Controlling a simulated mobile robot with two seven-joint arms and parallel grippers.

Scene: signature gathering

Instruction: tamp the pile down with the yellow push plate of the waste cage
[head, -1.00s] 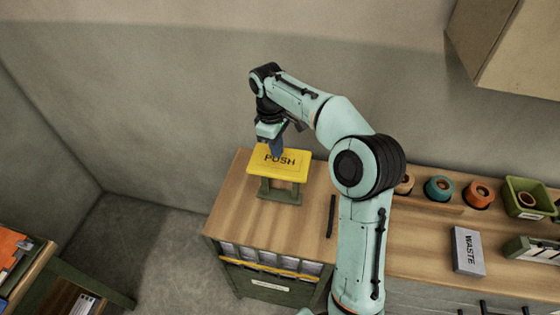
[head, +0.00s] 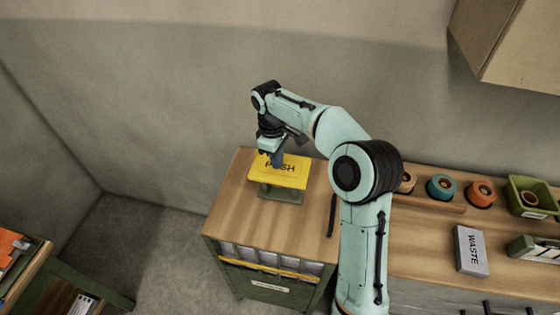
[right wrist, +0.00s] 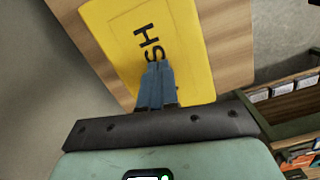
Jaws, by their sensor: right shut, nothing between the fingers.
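The yellow push plate (head: 291,174), lettered PUSH, sits on a green frame on the wooden top of the waste cage (head: 262,268). It also fills the middle of the right wrist view (right wrist: 190,60). My right gripper (head: 277,163) is shut and empty, pointing down with its blue fingertips at the plate. In the right wrist view its fingertips (right wrist: 157,66) cover part of the lettering. They appear to touch the plate. The cage front shows pale sheets behind a yellow bar. My left gripper is not in view.
A grey WASTE block (head: 470,251) lies on the counter at the right. Several coloured rolls (head: 441,187) and a green bin (head: 527,196) stand behind it. A dark strip (head: 332,215) lies right of the plate. The cage top's left front is clear.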

